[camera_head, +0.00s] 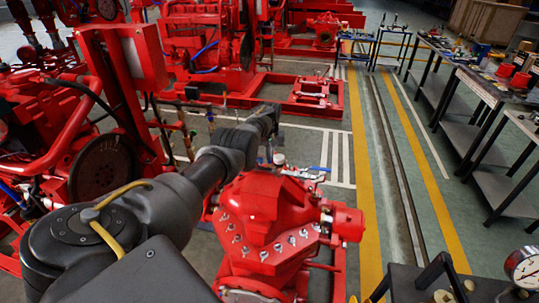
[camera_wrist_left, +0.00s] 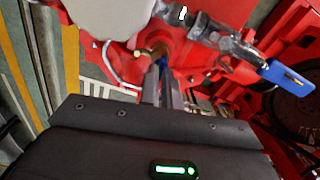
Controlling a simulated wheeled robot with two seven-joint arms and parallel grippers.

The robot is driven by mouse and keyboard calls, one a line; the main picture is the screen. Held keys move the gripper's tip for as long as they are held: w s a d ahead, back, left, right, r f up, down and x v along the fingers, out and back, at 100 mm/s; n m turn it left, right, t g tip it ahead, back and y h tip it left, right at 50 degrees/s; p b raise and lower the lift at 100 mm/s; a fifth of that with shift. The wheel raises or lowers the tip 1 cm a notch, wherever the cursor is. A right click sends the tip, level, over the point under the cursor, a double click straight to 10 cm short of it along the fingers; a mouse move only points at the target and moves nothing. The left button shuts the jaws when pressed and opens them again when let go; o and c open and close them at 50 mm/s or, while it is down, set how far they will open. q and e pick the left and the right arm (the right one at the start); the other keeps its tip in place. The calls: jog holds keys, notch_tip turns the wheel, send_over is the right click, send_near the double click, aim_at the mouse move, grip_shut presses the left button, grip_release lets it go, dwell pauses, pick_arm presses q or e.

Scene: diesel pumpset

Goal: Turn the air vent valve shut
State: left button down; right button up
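The red pump (camera_head: 265,205) stands below my left arm in the head view. On its top sit a small white-capped fitting (camera_head: 279,159) and a valve with a blue lever (camera_head: 318,169). My left gripper (camera_wrist_left: 163,68) points at the pump; its two fingers are close together. A metal valve body (camera_wrist_left: 220,44) with a larger blue lever (camera_wrist_left: 288,75) lies to the right, apart from the fingers. My arm hides the left fingertips in the head view. My right gripper is out of view.
Red engines (camera_head: 100,165) stand at the left and back. Work tables (camera_head: 480,90) with small parts line the right side. A dark surface with a round gauge (camera_head: 522,266) is at the lower right. The striped floor (camera_head: 400,180) between is clear.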

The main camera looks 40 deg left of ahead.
pick_arm(q)
jog(key=shift+f+m, duration=0.1)
jog(key=shift+m, duration=0.7)
jog(key=shift+s, duration=0.1)
jog(key=c, duration=1.6)
grip_release()
notch_tip(320, 180, up, 6)
jog(key=p, duration=0.2)
jog(key=shift+p, duration=0.35)
jog(key=shift+r+b, duration=0.55)
jog(key=shift+r, duration=1.95)
